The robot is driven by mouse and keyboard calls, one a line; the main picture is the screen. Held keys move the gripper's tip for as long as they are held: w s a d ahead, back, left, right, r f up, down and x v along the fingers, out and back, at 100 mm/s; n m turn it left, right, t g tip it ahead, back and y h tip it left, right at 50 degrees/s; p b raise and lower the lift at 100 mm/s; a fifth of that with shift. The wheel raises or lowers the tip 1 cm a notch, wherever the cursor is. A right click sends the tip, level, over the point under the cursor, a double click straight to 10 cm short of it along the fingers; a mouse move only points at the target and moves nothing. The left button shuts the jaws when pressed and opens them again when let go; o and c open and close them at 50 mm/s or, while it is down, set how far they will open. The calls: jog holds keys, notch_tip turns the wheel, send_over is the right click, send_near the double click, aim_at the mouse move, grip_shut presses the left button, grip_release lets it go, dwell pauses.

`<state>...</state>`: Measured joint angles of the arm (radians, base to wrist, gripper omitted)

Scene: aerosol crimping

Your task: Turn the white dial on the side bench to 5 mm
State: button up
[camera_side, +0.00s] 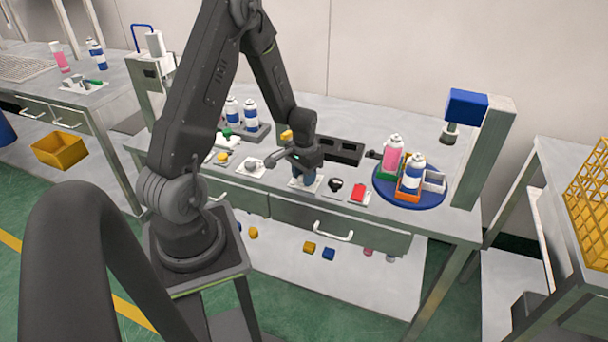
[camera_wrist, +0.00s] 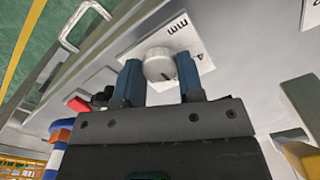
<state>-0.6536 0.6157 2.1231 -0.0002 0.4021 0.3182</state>
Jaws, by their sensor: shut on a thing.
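The white dial (camera_wrist: 158,65) stands on a white plate (camera_wrist: 203,28) printed with "mm" and a "4", in the wrist view. My gripper (camera_wrist: 160,72) has one blue finger on each side of the dial and is shut on it. A short dark mark shows on the dial's edge near the right finger; the reading cannot be told. In the side view, my gripper (camera_side: 307,178) points down over the plate (camera_side: 296,185) at the bench's front edge and hides the dial.
A black knob (camera_side: 335,185) and a red switch (camera_side: 358,194) lie to the right, then a blue turntable (camera_side: 412,202) with cans. Another small plate (camera_side: 251,168) with a grey knob is to the left. Black holders (camera_side: 340,149) stand behind. A drawer handle (camera_side: 333,236) sticks out below.

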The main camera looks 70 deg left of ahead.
jog(key=o, duration=0.9)
notch_tip(320, 180, up, 14)
jog(key=shift+f, duration=0.1)
jog(key=s+d+r+m+t, duration=0.2)
jog(key=d+r, duration=0.7)
jog(key=d, duration=0.3)
jog(key=s+d+r+t, duration=0.1)
jog(key=s+d, duration=0.2)
jog(key=s+d+r+m+t, duration=0.1)
jog(key=s+d+r, duration=0.1)
jog(key=s+d, duration=0.1)
jog(key=s+d+r+t, duration=0.1)
jog(key=s+d+r, duration=0.1)
jog(key=d, duration=0.3)
jog(key=shift+s+r+m+t, duration=0.2)
jog(key=shift+s+m+t, duration=0.15)
jog(key=shift+s, duration=0.25)
